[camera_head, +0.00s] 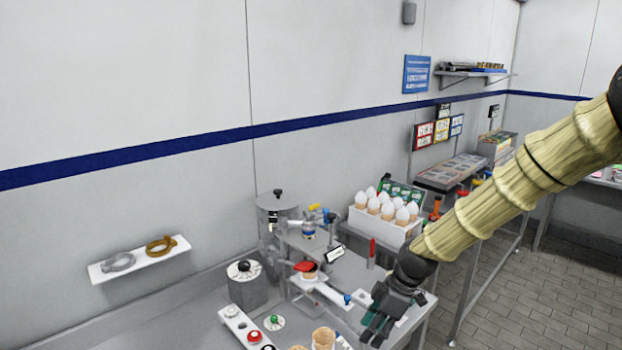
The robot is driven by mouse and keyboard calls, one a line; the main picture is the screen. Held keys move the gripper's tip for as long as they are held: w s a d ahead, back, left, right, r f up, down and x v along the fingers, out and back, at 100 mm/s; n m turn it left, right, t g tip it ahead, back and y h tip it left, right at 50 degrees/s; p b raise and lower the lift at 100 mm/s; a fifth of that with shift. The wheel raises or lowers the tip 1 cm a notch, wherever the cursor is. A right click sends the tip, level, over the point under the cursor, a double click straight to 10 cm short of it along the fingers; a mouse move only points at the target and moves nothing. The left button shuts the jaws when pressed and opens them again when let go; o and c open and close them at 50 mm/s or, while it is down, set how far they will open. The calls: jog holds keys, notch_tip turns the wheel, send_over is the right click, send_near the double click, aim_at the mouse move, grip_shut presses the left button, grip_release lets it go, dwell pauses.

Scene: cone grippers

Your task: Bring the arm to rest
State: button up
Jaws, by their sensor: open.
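My gripper (378,325) hangs at the end of my arm, in the lower right middle of the head view. It points down over the near right part of the metal counter (190,325). Its dark fingers are apart and I see nothing between them. My arm comes in from the right edge, in a ribbed yellowish sleeve, and slopes down to the left to a black wrist joint. The arm hides part of the counter and the floor behind it.
A white box of cones with white tops (375,227) stands behind my wrist. A machine with a steel cylinder (280,220) and a red-topped part (306,267) stand left of the gripper. Empty cones (323,339) are near the front.

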jog(key=s+d+f+m+h+b, duration=0.15)
jog(key=s+f+m, duration=0.25)
jog(key=s+f, duration=0.6)
jog(key=s+f+m+b, duration=0.25)
jog(key=s+f, duration=0.25)
jog(key=f, duration=0.9)
jog(key=s+d+f+m+h+b, duration=0.1)
jog(key=s+d+f+m, duration=0.1)
jog(key=s, duration=0.6)
jog(key=s+d+f+m+b, duration=0.1)
jog(key=s+d+f+m, duration=0.1)
jog(key=s+f+m, duration=0.2)
jog(key=s+d+f+m+h+b, duration=0.1)
jog(key=s+d+f+m, duration=0.1)
jog(key=s+f, duration=0.5)
jog(key=s+m, duration=0.1)
jog(key=s, duration=0.4)
jog(key=shift+h, duration=0.35)
